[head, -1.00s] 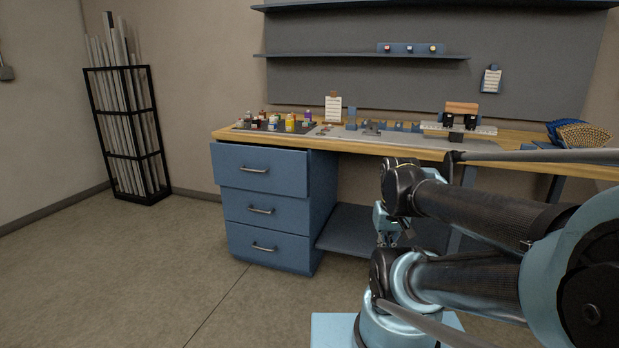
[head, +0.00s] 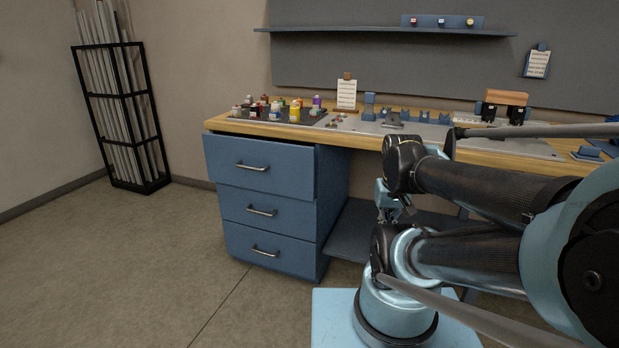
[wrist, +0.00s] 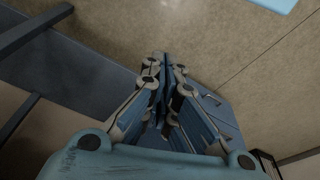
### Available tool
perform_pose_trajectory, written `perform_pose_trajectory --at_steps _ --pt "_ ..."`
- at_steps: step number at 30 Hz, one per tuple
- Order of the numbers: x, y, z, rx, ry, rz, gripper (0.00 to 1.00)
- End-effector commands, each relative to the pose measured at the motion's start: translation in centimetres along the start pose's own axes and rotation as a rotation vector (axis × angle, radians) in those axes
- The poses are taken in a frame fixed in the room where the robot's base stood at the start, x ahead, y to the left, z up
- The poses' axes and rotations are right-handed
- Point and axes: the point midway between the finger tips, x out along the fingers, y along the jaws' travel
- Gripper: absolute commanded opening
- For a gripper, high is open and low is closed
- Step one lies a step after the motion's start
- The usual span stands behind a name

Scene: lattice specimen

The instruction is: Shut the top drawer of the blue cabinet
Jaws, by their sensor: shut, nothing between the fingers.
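The blue cabinet (head: 333,200) stands under the left end of the wooden workbench. Its top drawer (head: 280,170) sticks out a little past the two drawers below it, and its metal handle (head: 253,167) faces me. The middle drawer (head: 290,217) and bottom drawer (head: 290,256) look flush. My gripper (head: 392,212) is to the right of the cabinet in the head view, partly hidden by my arm, and apart from the drawer. In the wrist view my gripper (wrist: 165,65) points toward the floor, its fingers together and empty. Part of the cabinet (wrist: 215,110) shows beyond the fingers.
The workbench (head: 360,137) carries several small bottles (head: 295,111), a card stand and tools. A low blue shelf (head: 350,238) lies right of the cabinet. A black rack of tubes (head: 125,120) stands at the back left. The floor (head: 150,260) before the drawers is clear.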

Motion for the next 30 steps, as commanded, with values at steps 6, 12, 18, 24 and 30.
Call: perform_pose_trajectory --at_steps 6,12,18,24,30 --pt "0.0 0.0 0.0 0.0 0.0 0.0 0.0" --pt "-0.9 -0.1 0.3 -0.043 0.012 0.003 0.0" --pt "-2.4 -0.7 -3.0 -0.307 0.012 0.023 0.0" --pt "-3.9 -2.2 -8.0 -0.71 0.01 0.054 0.0" --pt "-4.7 -4.6 -13.2 -1.113 0.001 0.088 0.0"
